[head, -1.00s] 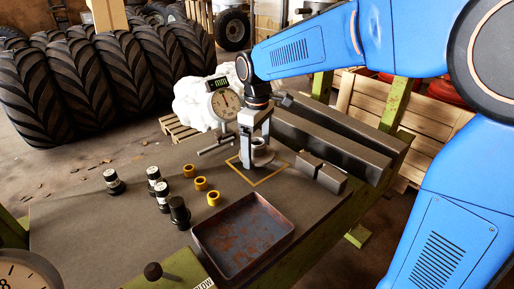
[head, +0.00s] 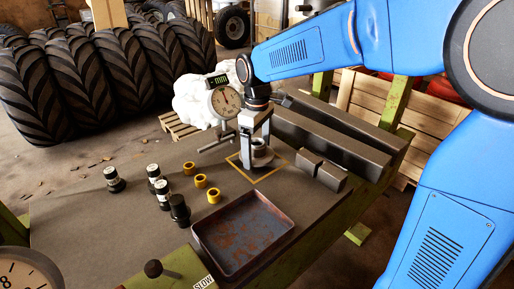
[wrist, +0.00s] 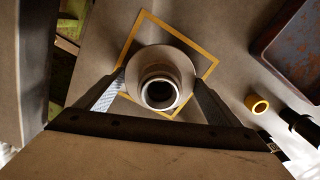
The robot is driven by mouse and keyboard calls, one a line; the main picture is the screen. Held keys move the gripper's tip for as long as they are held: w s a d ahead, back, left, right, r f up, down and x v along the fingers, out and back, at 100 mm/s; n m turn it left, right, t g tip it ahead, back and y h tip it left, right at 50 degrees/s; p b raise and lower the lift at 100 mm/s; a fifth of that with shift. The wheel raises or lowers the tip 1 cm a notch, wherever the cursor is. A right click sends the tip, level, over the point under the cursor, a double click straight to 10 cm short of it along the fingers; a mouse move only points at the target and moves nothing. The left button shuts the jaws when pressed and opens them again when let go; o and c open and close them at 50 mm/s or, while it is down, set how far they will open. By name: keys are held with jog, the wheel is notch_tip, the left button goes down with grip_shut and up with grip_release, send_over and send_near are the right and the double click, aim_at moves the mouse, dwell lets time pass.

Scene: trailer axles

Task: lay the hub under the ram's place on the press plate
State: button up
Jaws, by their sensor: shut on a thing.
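The hub (wrist: 160,75) is a grey flanged ring with a raised round neck and an open bore. In the wrist view it sits between my two fingers, flange down, over the yellow square outline on the press plate (wrist: 213,62). My gripper (head: 252,160) is shut on the hub, pointing down. In the head view the hub (head: 262,155) is partly hidden by the fingers and lies within the yellow outline (head: 270,176). I cannot tell whether its underside touches the plate.
A rusty tray (head: 240,235) lies in front of the outline. Several yellow rings (head: 200,181) and black cylinders (head: 161,190) stand to the left. A dial gauge (head: 225,103) stands behind on the left. Dark blocks (head: 330,176) lie on the right.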

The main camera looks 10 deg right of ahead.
jog(key=o, duration=1.9)
notch_tip(320, 180, up, 17)
jog(key=s+d+f+m+t, duration=0.1)
jog(key=s+d+f+m, duration=0.2)
jog(key=s+d, duration=0.45)
jog(key=s+d+f+m+t, duration=0.2)
jog(key=s+d+m, duration=0.1)
jog(key=s+d, duration=0.4)
jog(key=s+d+f+m, duration=0.1)
jog(key=s+d+f, duration=0.1)
jog(key=s+f, duration=0.1)
jog(key=s+d+f+m+t, duration=0.1)
jog(key=s+d+f+m, duration=0.1)
jog(key=s+d+f, duration=0.1)
jog(key=s+d+f+m, duration=0.2)
jog(key=s+f, duration=0.3)
jog(key=shift+d+f+t, duration=0.3)
jog(key=shift+f+t, duration=0.1)
